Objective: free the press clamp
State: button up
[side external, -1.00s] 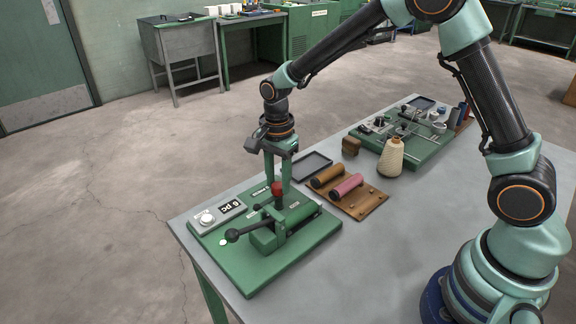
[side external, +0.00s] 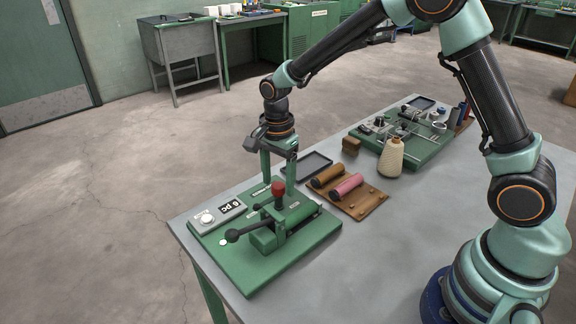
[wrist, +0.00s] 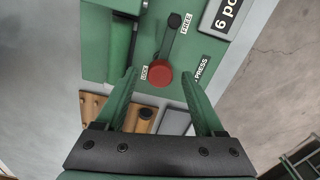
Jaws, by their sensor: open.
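The press clamp stands on a green base plate (side external: 250,275) at the table's near-left corner. Its red knob (side external: 278,188) stands upright and also shows in the wrist view (wrist: 161,74), beside the LOCK label (wrist: 144,73). A dark bar (wrist: 170,42) runs from the knob towards the FREE label (wrist: 186,24). A black ball-ended lever (side external: 240,234) points left over the plate. My gripper (side external: 278,186) is open and points down, with one finger on each side of the knob. In the wrist view the fingertips (wrist: 160,74) are apart, with gaps beside the knob.
A counter reading "6 pc" (side external: 231,206) sits at the plate's back-left. A wooden board (side external: 372,204) with brown and pink rolls, a dark tray (side external: 320,158) and a cream thread cone (side external: 390,160) stand behind and right. The front right table surface is bare.

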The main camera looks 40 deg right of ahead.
aim_at(279, 184)
notch_tip(279, 184, up, 12)
dwell(0.5)
